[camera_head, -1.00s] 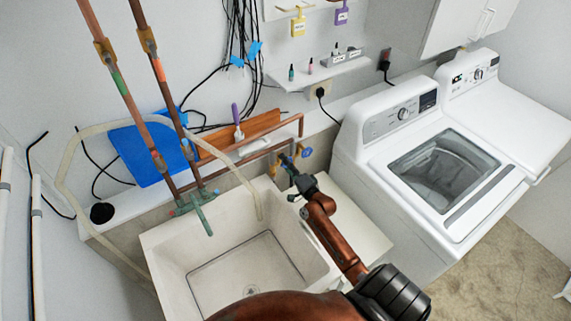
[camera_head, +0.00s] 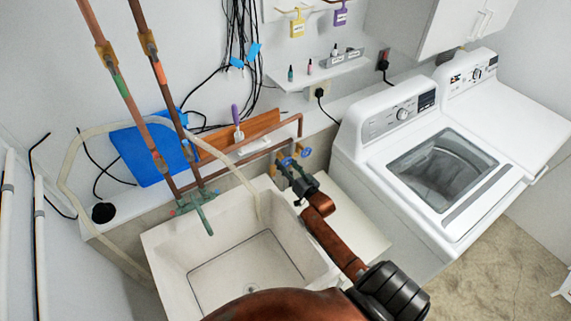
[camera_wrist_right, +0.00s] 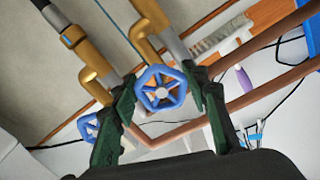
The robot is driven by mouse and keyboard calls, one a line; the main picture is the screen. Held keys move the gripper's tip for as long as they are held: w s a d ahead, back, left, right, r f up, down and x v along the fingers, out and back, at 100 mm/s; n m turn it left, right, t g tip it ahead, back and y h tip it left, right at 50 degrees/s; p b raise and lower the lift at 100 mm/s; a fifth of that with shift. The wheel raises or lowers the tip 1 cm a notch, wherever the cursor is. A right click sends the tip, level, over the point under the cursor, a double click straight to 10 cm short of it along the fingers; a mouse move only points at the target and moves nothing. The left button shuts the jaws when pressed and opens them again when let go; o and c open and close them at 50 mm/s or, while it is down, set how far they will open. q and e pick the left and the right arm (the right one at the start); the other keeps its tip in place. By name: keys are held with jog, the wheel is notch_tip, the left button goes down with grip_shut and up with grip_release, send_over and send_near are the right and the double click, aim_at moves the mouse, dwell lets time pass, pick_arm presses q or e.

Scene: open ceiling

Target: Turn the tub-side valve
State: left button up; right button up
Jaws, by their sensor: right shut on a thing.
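Two blue valve wheels sit on the pipes behind the tub's right end. The tub-side valve (camera_head: 287,162) is the left one in the head view. In the right wrist view this spoked blue wheel (camera_wrist_right: 161,89) lies between the two dark green fingers. My right gripper (camera_head: 288,173) reaches it from the front and is shut on it, one finger at each side of the rim. The other blue valve (camera_head: 306,152) is just to the right, outside the fingers; it also shows at the left of the wrist view (camera_wrist_right: 87,126). My left gripper is out of view.
The white tub (camera_head: 170,245) is left of my right arm. A copper pipe (camera_head: 300,125) runs above the valves. A washing machine (camera_head: 355,160) stands to the right. A purple-handled brush (camera_head: 236,116) and a blue board (camera_head: 145,160) are behind the tub.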

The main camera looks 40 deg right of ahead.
jog(key=n, duration=0.4)
jog(key=shift+d+n, duration=0.1)
jog(key=shift+n, duration=0.2)
jog(key=n, duration=0.3)
jog(key=shift+d+n, duration=0.1)
jog(key=shift+n, duration=0.2)
jog(key=n+b, duration=0.1)
jog(key=n, duration=0.3)
jog(key=shift+d+n+b, duration=0.1)
jog(key=shift+n+b, duration=0.2)
jog(key=n+b, duration=0.1)
jog(key=n, duration=0.2)
jog(key=shift+n+b, duration=0.3)
jog(key=n+b, duration=0.2)
jog(key=n, duration=0.2)
jog(key=shift+d+r, duration=0.1)
jog(key=shift+r, duration=0.05)
jog(key=n+b, duration=0.2)
jog(key=n, duration=0.3)
jog(key=shift+r+b, duration=0.1)
jog(key=shift+b, duration=0.25)
jog(key=n+b, duration=0.2)
jog(key=n, duration=0.2)
jog(key=shift+r+n, duration=0.1)
jog(key=shift+n, duration=0.2)
jog(key=shift+r+n+b, duration=0.15)
jog(key=shift+n+b, duration=0.9)
jog(key=shift+n, duration=1.25)
